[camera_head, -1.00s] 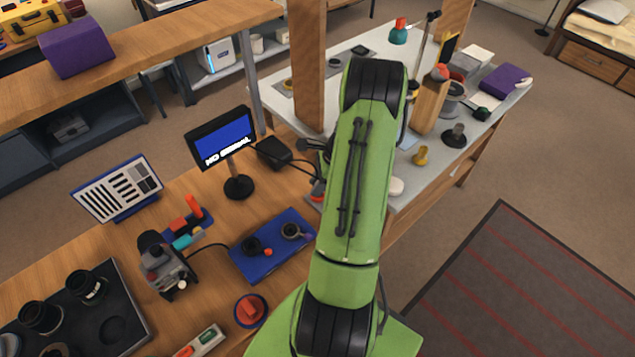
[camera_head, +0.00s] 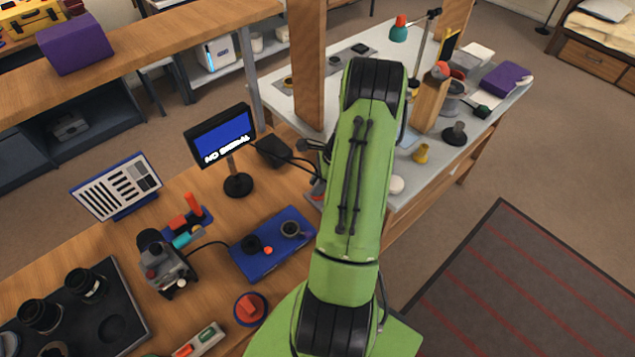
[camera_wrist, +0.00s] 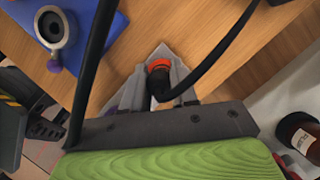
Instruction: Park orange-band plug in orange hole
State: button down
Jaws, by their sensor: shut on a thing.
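In the wrist view my gripper (camera_wrist: 160,72) is shut on a dark plug (camera_wrist: 160,84) with an orange band (camera_wrist: 158,64). The plug lies between the two grey fingers, and a thick black cable passes close by it. Bare wood of the bench shows around the fingertips. In the head view my green arm hides the gripper and plug. I cannot make out an orange hole in either view. A pale holder with an orange and a green patch (camera_head: 200,341) lies at the bench front, but I cannot tell if it has holes.
A brown bottle (camera_wrist: 298,134) is at the right of the wrist view. Cables cross near my gripper.

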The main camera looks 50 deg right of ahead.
jog(key=c, duration=0.8)
grip_release()
jog(key=p+v, duration=0.3)
jog(key=v, duration=1.3)
jog(key=shift+w+d+f, duration=0.1)
